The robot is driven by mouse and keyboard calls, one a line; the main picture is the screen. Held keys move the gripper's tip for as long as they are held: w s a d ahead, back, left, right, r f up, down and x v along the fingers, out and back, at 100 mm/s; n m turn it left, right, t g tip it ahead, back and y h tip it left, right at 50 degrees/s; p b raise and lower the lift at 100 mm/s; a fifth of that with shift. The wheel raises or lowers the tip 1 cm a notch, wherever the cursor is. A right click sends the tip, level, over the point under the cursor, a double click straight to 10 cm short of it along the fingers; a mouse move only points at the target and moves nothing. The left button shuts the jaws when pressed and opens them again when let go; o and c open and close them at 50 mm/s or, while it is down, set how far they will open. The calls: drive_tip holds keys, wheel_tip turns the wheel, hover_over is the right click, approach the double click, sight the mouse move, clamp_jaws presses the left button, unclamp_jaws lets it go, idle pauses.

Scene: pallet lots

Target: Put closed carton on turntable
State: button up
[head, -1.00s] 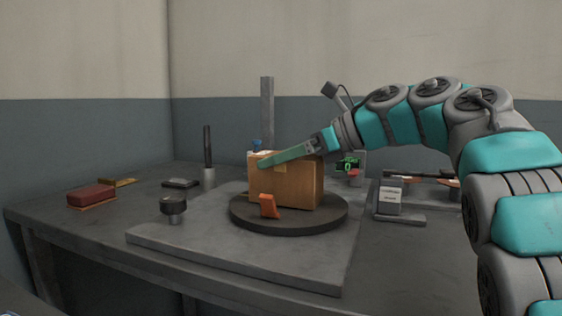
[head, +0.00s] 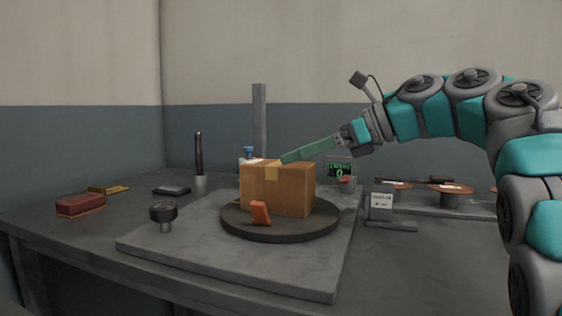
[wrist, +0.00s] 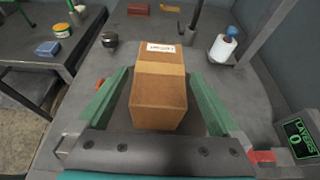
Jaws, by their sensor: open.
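The closed carton (head: 277,187) is a brown box with a tape strip and a white label. It sits upright on the dark round turntable (head: 279,230), behind an orange stop (head: 260,213) at the turntable's near edge. The carton also shows in the wrist view (wrist: 158,98), between and beyond the two green fingers. My gripper (head: 283,160) is open, its fingers at the carton's upper right in the head view. In the wrist view my gripper (wrist: 157,80) has a gap between each finger and the carton's sides. The far finger is mostly hidden in the head view.
A grey base plate (head: 175,245) lies under the turntable, with a black knob (head: 163,213) at left. A grey post (head: 259,120) and a layer counter display (head: 340,170) stand behind. A labelled block (head: 381,206) is at right. The left table has free room.

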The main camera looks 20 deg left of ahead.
drive_tip(key=v, duration=0.5)
drive_tip(key=shift+d, duration=0.1)
idle(1.2)
